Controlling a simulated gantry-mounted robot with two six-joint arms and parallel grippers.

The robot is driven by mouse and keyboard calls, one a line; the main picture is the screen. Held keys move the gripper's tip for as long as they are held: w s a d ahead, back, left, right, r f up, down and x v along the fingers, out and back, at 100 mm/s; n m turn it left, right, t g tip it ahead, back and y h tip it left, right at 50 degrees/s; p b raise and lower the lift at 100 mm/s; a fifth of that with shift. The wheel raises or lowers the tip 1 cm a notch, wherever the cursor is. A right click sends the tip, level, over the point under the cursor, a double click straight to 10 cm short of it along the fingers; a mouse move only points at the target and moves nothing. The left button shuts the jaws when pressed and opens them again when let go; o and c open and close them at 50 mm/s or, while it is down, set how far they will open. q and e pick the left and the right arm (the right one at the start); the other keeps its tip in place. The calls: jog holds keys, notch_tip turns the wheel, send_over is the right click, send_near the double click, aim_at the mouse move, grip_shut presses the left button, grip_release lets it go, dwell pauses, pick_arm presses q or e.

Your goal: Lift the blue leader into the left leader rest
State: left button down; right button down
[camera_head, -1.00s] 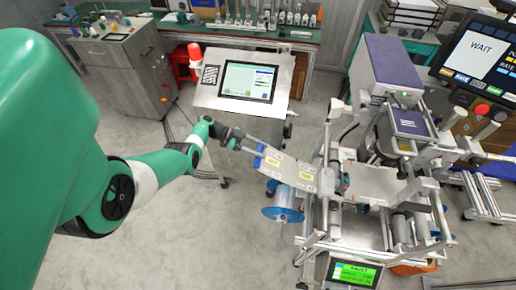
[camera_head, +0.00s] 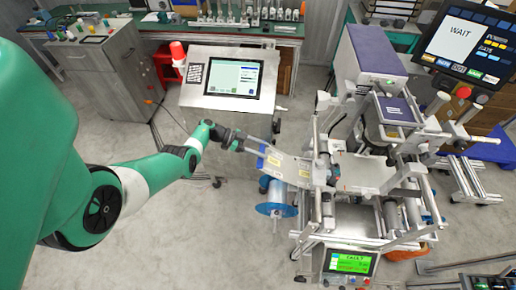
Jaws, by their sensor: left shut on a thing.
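My left gripper (camera_head: 250,146) is at the left end of a pale grey sheet-like plate (camera_head: 288,168) with yellow labels, which slopes down to the right into the machine. Small blue pieces (camera_head: 262,158) show at that left end, right by the fingertips; they look like the blue leader's end. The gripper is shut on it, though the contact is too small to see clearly. A blue reel (camera_head: 276,209) hangs below the plate. I cannot tell clearly which part is the left leader rest. My right gripper is not in view.
The metal frame machine (camera_head: 325,200) with rollers stands right of the gripper, a green-lit panel (camera_head: 350,262) at its front. A console with a screen (camera_head: 233,78) and red beacon stands behind. A monitor reading WAIT (camera_head: 462,40) is at upper right. Floor at front left is clear.

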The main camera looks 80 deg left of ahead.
pick_arm(q)
jog(key=b+x, duration=0.2)
jog(key=x, duration=0.4)
jog(key=shift+r, duration=0.2)
dwell(0.4)
jog(key=shift+w, duration=0.1)
jog(key=shift+d, duration=0.1)
jog(key=b+x, duration=0.5)
jog(key=x, duration=0.5)
jog(key=shift+w+r, duration=0.15)
jog(key=shift+r, duration=0.15)
dwell(0.9)
jog(key=shift+d, duration=0.1)
